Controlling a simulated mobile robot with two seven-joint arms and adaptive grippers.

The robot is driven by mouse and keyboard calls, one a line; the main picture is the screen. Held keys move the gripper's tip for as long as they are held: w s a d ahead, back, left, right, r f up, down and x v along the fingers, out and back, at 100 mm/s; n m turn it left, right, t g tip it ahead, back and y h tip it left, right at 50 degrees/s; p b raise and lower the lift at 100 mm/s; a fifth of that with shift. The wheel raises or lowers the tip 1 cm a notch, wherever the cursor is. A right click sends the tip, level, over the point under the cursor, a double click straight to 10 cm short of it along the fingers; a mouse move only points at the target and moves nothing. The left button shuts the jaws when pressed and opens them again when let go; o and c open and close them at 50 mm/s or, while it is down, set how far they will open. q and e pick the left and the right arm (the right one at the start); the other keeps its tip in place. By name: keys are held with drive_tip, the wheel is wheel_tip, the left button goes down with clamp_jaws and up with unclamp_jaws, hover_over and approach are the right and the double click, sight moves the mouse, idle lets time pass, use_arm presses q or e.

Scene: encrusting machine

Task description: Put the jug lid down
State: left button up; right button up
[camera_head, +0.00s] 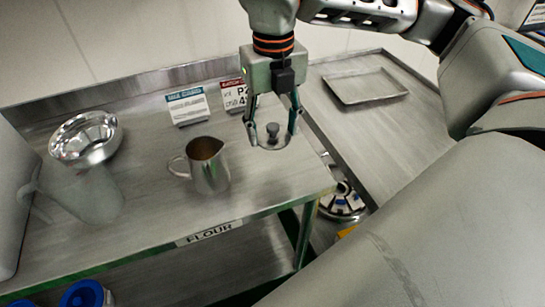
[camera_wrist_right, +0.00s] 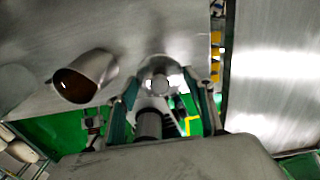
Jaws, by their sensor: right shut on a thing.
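My right gripper (camera_head: 273,138) is shut on the jug lid (camera_head: 271,143), a small round metal lid with a dark knob on top. It holds the lid above the steel table, near its right edge. In the right wrist view the lid (camera_wrist_right: 158,70) shows shiny between the fingers (camera_wrist_right: 160,100). The metal jug (camera_head: 210,170) stands upright and open on the table, to the left of the gripper, with brown contents. It also shows in the right wrist view (camera_wrist_right: 95,72). My left gripper is not in view.
A shiny metal bowl (camera_head: 87,138) and a translucent pitcher (camera_head: 92,195) stand at the left. Two cards (camera_head: 187,105) stand at the back. A shallow tray (camera_head: 365,86) lies on the right-hand surface. The table (camera_head: 150,225) is clear in front of the jug.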

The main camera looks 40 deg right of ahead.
sight(273, 167)
wheel_tip(273, 167, down, 9)
drive_tip(key=shift+f+b, duration=0.1)
drive_tip(key=shift+b, duration=0.35)
drive_tip(key=shift+f, duration=0.15)
drive_tip(key=o, duration=0.9)
drive_tip(key=shift+o, duration=0.2)
wheel_tip(273, 167, up, 12)
drive_tip(key=shift+r+p, duration=0.2)
drive_tip(key=shift+p, duration=0.55)
drive_tip(key=shift+f, duration=0.1)
